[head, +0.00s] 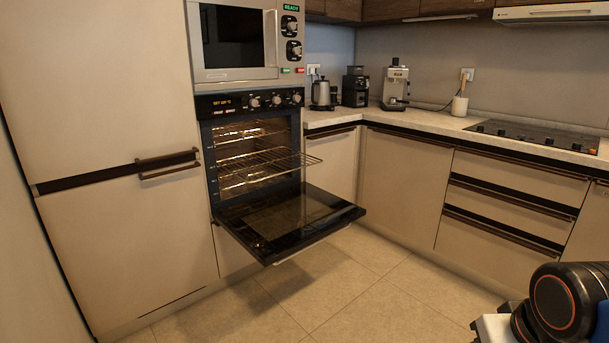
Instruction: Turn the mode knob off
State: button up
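The oven (255,165) stands in the tall cabinet column at the left, with its door (290,222) swung fully down and its inside lit. Its black control panel (250,102) has a lit orange display (222,102) and several round silver knobs, one of them at the left (255,102) and one at the right (296,98). I cannot tell which is the mode knob; the labels are too small to read. Part of my arm shows at the lower right corner, far from the oven. My gripper is not in view.
A wire rack (268,160) sticks out of the oven above the open door. A microwave (238,40) with its own knobs sits above. The counter (430,122) holds a kettle (322,93), a grinder (355,88), a coffee machine (396,86) and a cooktop (530,133). The tiled floor (375,275) is clear.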

aim_at(252, 102)
jog(key=i+l+u, duration=0.35)
jog(key=i+u, duration=0.15)
jog(key=i+l+u, duration=0.5)
jog(key=i+l, duration=0.05)
jog(key=l, duration=0.05)
